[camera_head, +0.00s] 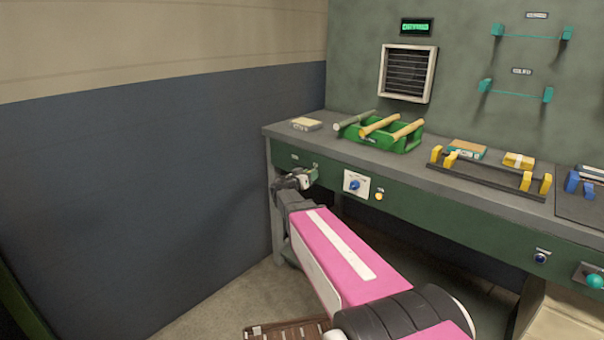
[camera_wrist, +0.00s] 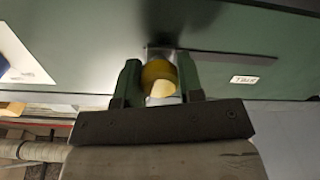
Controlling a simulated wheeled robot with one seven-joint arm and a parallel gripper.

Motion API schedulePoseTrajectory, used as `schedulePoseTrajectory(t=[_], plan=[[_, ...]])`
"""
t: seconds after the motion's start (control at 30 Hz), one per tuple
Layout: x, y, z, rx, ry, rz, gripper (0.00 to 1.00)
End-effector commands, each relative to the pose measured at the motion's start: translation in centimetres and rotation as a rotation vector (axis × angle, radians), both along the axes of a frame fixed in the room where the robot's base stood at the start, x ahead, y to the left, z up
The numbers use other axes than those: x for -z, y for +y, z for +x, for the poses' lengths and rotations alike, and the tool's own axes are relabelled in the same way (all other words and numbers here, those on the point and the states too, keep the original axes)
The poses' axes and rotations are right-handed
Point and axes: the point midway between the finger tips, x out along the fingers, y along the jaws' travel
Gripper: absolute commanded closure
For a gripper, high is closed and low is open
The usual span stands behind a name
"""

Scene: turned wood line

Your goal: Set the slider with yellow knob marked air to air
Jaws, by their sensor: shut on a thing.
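The yellow knob (camera_wrist: 160,72) of the slider is between the two green fingers of my gripper (camera_wrist: 159,80), which is shut on it. A grey track plate (camera_wrist: 225,58) shows beside the knob on the green panel. A small white label (camera_wrist: 244,79) sits to the right of the knob; its text is too blurred to read surely. In the head view my gripper (camera_head: 303,179) is at the left end of the bench's green front and hides the knob there.
The bench (camera_head: 435,188) runs to the right, with a blue dial plate (camera_head: 356,185) and another small yellow knob (camera_head: 379,197) on its front. A green rack with wooden turnings (camera_head: 382,136) and a small box (camera_head: 306,124) stand on top. A blue-grey wall is on the left.

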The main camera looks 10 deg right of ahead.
Motion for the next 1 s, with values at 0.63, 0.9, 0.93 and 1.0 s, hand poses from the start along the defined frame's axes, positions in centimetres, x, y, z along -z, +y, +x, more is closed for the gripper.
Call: schedulePoseTrajectory(t=[0.63,0.9,0.93,1.0], plan=[[0.0,0.0,-0.5,0.009,0.001,0.0,0.4],[0.0,3.1,-2.9,0.005,0.001,0.0,0.4],[0.0,3.6,-3.2,0.007,0.002,0.0,0.4],[0.0,4.7,-4.1,0.007,0.002,0.0,0.4]])
